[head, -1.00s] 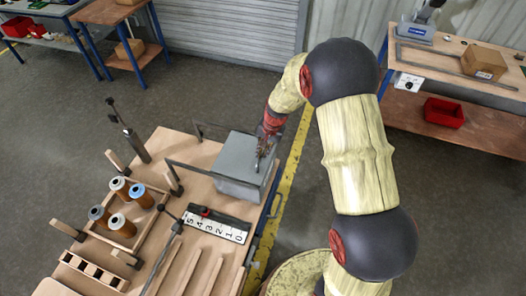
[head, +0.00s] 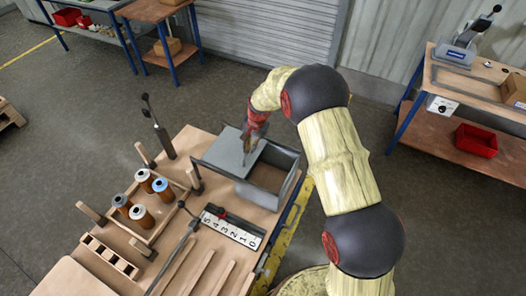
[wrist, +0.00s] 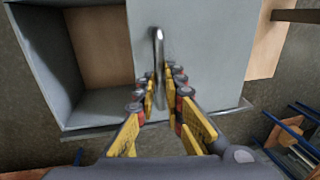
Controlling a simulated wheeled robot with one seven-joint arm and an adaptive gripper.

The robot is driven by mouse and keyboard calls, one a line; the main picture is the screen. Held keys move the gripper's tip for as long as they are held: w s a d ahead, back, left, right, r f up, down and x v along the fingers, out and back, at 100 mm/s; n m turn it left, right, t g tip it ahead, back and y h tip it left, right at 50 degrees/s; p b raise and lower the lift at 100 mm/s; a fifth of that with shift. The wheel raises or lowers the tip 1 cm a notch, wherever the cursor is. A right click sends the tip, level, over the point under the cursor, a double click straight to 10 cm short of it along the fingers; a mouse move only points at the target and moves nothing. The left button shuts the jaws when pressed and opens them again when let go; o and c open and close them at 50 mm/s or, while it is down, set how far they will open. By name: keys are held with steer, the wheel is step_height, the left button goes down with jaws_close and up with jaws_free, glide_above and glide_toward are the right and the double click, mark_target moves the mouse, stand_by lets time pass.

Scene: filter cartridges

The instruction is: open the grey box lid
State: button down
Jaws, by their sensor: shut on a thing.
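The grey box (head: 262,197) stands at the back right of the wooden workbench. Its flat grey lid (head: 226,148) is slid to the left, and the right part of the box is uncovered, showing a brown inside. In the wrist view the lid (wrist: 205,60) covers the right side and the open part of the box (wrist: 100,105) lies at left. My gripper (head: 246,152) is over the lid. In the wrist view my gripper (wrist: 160,80) is shut on the upright metal lid handle (wrist: 159,42). The handle's lower part is partly hidden between the fingers.
Several filter cartridges (head: 140,217) stand in a wooden tray left of the box. A numbered scale strip (head: 232,228) lies in front of the box. Upright posts and a dark stand (head: 163,140) rise at left. Another bench (head: 485,95) stands at right.

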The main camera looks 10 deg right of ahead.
steer(key=shift+w+a, duration=0.5)
steer(key=shift+a, duration=0.15)
steer(key=c, duration=1.9)
jaws_free()
step_height(320, 180, up, 12)
steer(key=s+d, duration=0.1)
steer(key=d, duration=0.1)
steer(key=shift+s+f, duration=0.15)
